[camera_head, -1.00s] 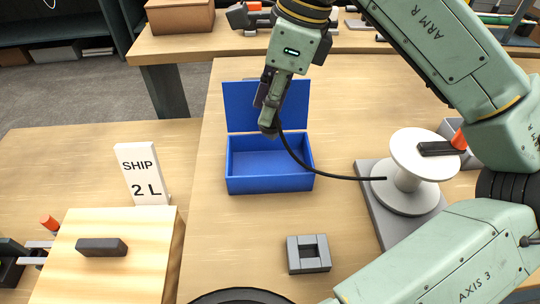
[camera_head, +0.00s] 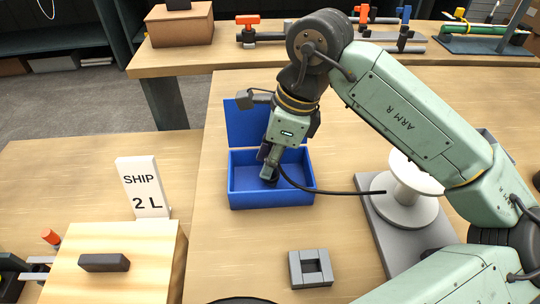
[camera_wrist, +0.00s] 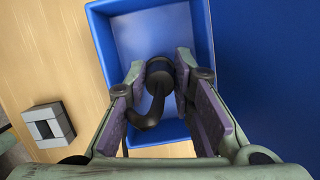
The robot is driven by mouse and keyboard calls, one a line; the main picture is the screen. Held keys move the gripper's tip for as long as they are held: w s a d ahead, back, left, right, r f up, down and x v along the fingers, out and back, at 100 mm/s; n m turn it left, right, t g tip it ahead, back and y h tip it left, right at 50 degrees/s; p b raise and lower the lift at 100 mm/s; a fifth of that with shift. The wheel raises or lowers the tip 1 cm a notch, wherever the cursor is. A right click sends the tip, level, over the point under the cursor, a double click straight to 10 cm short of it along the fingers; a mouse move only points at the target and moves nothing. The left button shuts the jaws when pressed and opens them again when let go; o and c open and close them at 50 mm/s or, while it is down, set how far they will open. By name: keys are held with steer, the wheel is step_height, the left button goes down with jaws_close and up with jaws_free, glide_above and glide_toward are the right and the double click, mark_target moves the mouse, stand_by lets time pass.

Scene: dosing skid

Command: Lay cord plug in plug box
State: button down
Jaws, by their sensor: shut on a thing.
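The plug box (camera_head: 272,199) is a blue open box with its lid (camera_head: 247,122) raised at the back. My gripper (camera_head: 269,176) points down over the inside of the box. In the wrist view my gripper (camera_wrist: 160,80) is shut on the dark cord plug (camera_wrist: 159,72), with the box (camera_wrist: 205,40) around and below it. In the head view the plug is mostly hidden by the fingers. The black cord (camera_head: 330,191) runs from the plug to a white reel (camera_head: 405,200) at the right. I cannot tell whether the plug touches the box floor.
A grey square block with an opening (camera_head: 310,268) lies in front of the box. A white "SHIP 2 L" sign (camera_head: 143,187) and a wooden box with a dark handle (camera_head: 110,262) stand at the left. Bare table lies between the box and the block.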

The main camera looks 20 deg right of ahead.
steer(key=shift+f+b, duration=0.15)
steer(key=shift+b, duration=0.15)
steer(key=c, duration=1.4)
jaws_free()
steer(key=shift+o, duration=0.2)
steer(key=v, duration=1.2)
steer(key=shift+r, duration=0.25)
steer(key=shift+a, duration=0.1)
